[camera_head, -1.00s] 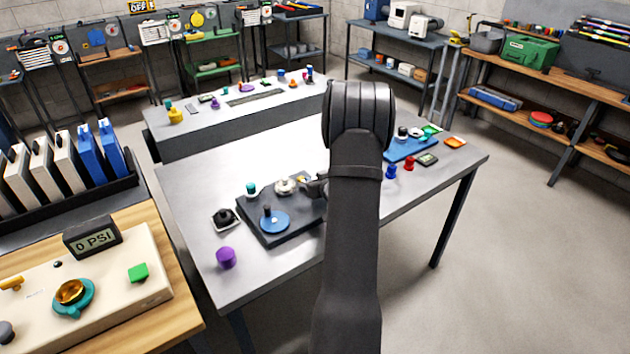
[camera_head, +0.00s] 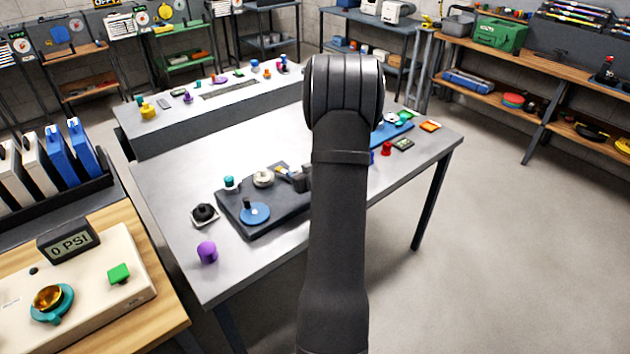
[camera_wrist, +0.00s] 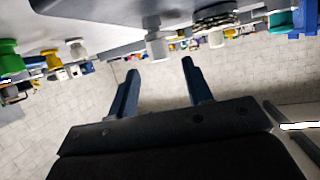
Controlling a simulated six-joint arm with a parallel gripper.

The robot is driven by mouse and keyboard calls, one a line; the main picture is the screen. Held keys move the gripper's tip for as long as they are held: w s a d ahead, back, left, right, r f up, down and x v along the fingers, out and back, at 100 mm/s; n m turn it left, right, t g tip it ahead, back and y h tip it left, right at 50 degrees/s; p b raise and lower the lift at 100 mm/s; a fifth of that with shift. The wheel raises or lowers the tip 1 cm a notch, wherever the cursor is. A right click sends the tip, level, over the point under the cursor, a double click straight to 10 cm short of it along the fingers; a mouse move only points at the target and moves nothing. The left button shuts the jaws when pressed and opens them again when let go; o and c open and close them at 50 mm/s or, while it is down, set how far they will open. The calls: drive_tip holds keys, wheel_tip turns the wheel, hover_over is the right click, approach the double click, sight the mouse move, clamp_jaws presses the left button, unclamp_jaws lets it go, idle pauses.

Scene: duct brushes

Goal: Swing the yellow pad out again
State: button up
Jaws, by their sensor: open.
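A small yellow piece (camera_head: 281,171), possibly the yellow pad, shows at the back right of a dark board (camera_head: 285,222) on the grey table. My arm covers the board's right side. In the head view only a grey part (camera_head: 299,178) shows beside the yellow piece; I cannot tell if they touch. In the wrist view my gripper (camera_wrist: 157,75) is open, with nothing between its two dark fingers. A pale cylinder (camera_wrist: 157,46) hangs just beyond the fingertips in that tilted view. The yellow piece cannot be made out for certain there.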

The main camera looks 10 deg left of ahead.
drive_tip(key=v, duration=1.2)
